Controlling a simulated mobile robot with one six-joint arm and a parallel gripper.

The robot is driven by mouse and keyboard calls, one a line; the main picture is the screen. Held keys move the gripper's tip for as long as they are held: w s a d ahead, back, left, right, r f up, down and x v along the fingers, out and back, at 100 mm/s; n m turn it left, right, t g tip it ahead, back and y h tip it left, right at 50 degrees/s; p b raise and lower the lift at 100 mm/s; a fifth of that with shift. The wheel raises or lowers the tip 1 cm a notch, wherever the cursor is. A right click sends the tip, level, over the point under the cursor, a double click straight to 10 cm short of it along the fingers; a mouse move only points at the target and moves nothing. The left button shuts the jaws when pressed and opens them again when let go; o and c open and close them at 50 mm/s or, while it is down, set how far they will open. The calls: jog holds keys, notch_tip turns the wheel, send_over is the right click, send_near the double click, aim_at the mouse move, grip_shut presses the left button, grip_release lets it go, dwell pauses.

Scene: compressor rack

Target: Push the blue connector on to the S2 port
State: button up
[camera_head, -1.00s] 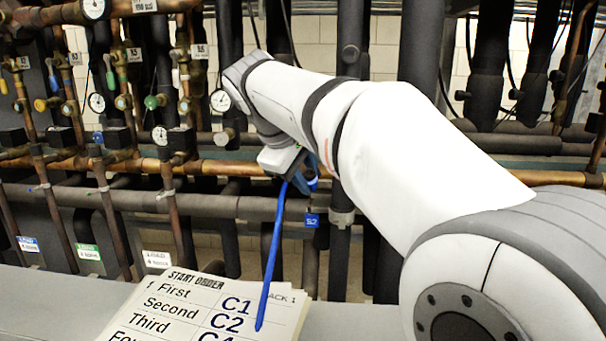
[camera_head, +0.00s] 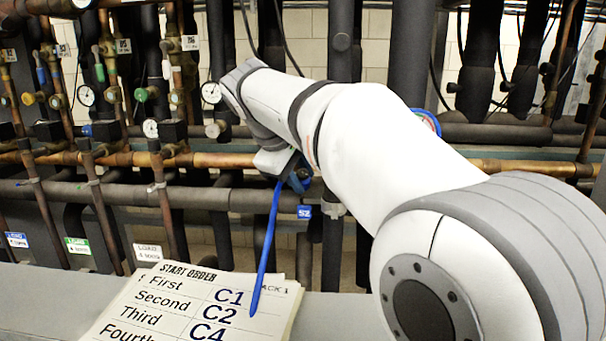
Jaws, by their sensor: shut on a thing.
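My gripper (camera_head: 298,178) is at the end of my white arm, in front of the copper pipe and the dark insulated pipe below it. It is shut on the blue connector, which is mostly hidden by the gripper and wrist. A blue hose (camera_head: 265,255) hangs from the gripper down over the paper. A blue S2 label (camera_head: 304,212) hangs just below and to the right of the gripper. The S2 port itself is hidden behind the gripper and arm, so I cannot tell whether the connector touches it.
A "Start order" paper (camera_head: 180,310) lies on the grey ledge (camera_head: 335,312) in front. Gauges (camera_head: 211,92) and valves stand on copper pipes at the left. Dark vertical pipes (camera_head: 408,60) stand behind my arm. A blue and red loop (camera_head: 430,120) shows behind the arm.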

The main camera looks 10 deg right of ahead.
jog(key=shift+w+f, duration=0.2)
dwell(0.8)
jog(key=o, duration=1.7)
jog(key=shift+o, duration=0.2)
jog(key=shift+r, duration=0.1)
